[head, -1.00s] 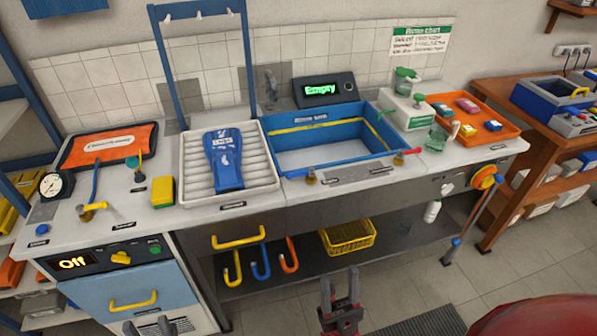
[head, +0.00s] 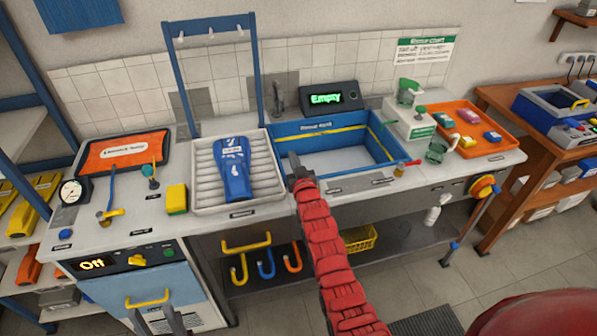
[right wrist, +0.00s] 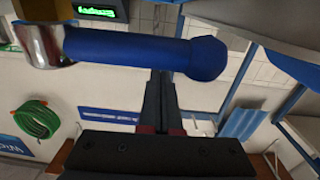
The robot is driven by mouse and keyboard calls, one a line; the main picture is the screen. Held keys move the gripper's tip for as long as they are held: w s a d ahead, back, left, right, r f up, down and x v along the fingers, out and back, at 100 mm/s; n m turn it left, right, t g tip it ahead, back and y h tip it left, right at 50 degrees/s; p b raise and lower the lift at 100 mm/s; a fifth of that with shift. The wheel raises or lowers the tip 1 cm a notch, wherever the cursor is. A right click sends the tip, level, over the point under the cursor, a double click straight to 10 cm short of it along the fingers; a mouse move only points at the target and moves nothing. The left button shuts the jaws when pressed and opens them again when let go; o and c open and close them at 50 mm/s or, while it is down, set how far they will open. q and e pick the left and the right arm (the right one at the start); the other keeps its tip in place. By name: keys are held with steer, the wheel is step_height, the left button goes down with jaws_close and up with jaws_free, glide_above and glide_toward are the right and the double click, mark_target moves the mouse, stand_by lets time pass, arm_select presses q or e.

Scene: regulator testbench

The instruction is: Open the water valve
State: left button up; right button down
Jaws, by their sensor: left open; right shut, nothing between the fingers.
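In the right wrist view, a valve with a thick blue lever (right wrist: 140,52) and a metal and brass body (right wrist: 40,42) fills the upper part. The lever lies across the picture. My right gripper (right wrist: 162,85) is shut and empty, its fingers reaching up to the lever. The lever hides the fingertips; I cannot tell whether they touch it. In the head view my right gripper (head: 294,163) is at the front left corner of the sink, and my arm hides the blue lever. My left gripper (head: 172,322) is open and empty at the bottom edge, partly cut off.
The blue sink (head: 345,180) has a display (head: 327,99) reading "Empty" behind it. A red-handled valve (head: 407,164) sits at its front right. A rack tray (head: 205,202) with a blue object stands left of my right gripper. An orange tray (head: 495,140) is at right.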

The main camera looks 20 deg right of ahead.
steer(key=s+r+g+p, duration=0.4)
steer(key=r+g+p, duration=0.1)
steer(key=g, duration=0.9)
steer(key=shift+d+g, duration=0.15)
steer(key=shift+g, duration=0.15)
